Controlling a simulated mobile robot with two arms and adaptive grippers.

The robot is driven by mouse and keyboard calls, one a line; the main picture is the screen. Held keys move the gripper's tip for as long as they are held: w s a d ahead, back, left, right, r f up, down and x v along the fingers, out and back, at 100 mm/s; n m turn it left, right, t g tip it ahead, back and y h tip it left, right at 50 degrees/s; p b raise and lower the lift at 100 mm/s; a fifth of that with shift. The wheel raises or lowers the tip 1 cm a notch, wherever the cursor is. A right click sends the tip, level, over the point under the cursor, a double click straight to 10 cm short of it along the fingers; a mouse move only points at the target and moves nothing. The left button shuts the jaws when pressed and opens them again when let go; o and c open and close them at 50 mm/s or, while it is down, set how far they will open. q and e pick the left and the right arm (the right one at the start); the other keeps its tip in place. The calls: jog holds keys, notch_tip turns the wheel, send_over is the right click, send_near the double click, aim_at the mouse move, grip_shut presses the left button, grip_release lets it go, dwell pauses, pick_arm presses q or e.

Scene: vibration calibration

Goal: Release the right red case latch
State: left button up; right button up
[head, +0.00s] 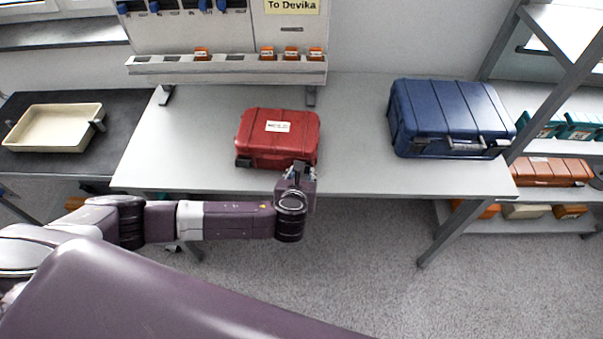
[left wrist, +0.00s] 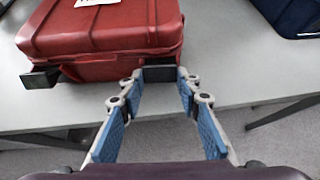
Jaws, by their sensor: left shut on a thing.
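The red case (head: 262,143) lies closed on the grey table, and it also shows in the left wrist view (left wrist: 105,38). Its right latch (left wrist: 159,73) is a dark tab at the front edge; in the head view my gripper largely covers it. My left gripper (head: 299,172) is at the front right of the case. In the left wrist view its fingertips (left wrist: 159,77) are shut on the right latch, one on each side. The left latch (left wrist: 40,78) is dark and sticks out from the case front; it also shows in the head view (head: 243,162). My right gripper is not in view.
A blue case (head: 445,110) stands on the table (head: 355,140) to the right, with clear surface between the cases. A rack with small orange bins (head: 291,53) is behind. A cream tray (head: 55,128) sits on a dark surface at left. Shelves (head: 565,95) stand at right.

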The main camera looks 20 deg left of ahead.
pick_arm(q)
jog(key=o, duration=1.2)
jog(key=shift+c, duration=0.2)
jog(key=v, duration=1.2)
jog(key=shift+a, duration=0.1)
